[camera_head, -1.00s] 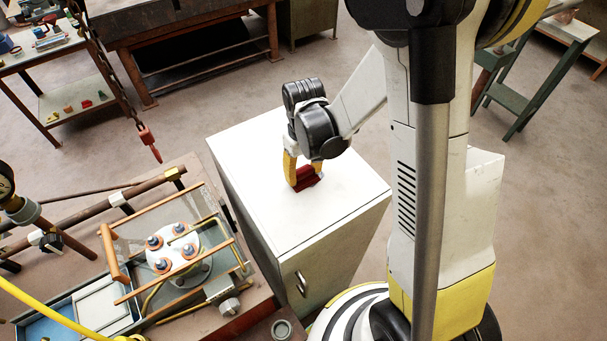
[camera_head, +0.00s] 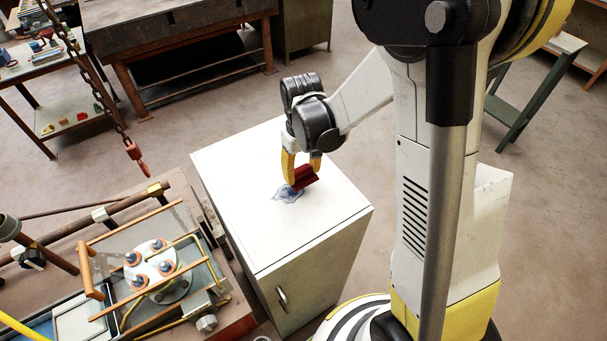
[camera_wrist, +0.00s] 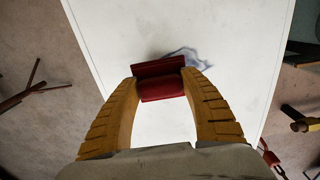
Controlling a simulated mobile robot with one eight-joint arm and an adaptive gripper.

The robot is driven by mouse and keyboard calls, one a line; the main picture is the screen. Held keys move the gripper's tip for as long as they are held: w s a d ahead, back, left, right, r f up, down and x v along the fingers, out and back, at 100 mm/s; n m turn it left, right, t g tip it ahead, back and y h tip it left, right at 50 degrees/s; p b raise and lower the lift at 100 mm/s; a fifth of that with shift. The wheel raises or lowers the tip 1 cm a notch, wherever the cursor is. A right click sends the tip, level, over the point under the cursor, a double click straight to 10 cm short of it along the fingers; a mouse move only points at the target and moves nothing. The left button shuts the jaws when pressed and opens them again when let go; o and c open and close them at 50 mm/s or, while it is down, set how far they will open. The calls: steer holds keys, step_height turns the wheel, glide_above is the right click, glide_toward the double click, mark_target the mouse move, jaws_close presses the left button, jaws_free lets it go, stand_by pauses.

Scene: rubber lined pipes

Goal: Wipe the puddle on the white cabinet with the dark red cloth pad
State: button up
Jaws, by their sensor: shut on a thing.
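The white cabinet (camera_head: 238,206) stands in the middle of the head view. A bluish, clear puddle (camera_head: 286,195) lies on its top; it also shows in the wrist view (camera_wrist: 190,56), just past the pad. My gripper (camera_head: 302,172) is shut on the dark red cloth pad (camera_head: 305,178), which sits between its yellow fingers in the wrist view (camera_wrist: 160,85). The pad is at the puddle's edge and hides part of it. I cannot tell whether the pad touches the top or is slightly above it.
A workbench with a pipe fixture (camera_head: 160,262) stands close to the cabinet's left side. A chain with a red hook (camera_head: 136,158) hangs at the left. The cabinet top is otherwise bare. Open floor lies behind the cabinet.

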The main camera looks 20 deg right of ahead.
mark_target(302, 168)
steer(key=shift+w+d+r+p, duration=0.15)
steer(key=shift+r+p, duration=0.35)
steer(key=shift+r, duration=0.45)
steer(key=shift+r+p, duration=0.75)
steer(key=shift+r, duration=0.5)
steer(key=shift+f+b, duration=0.2)
steer(key=shift+b, duration=0.15)
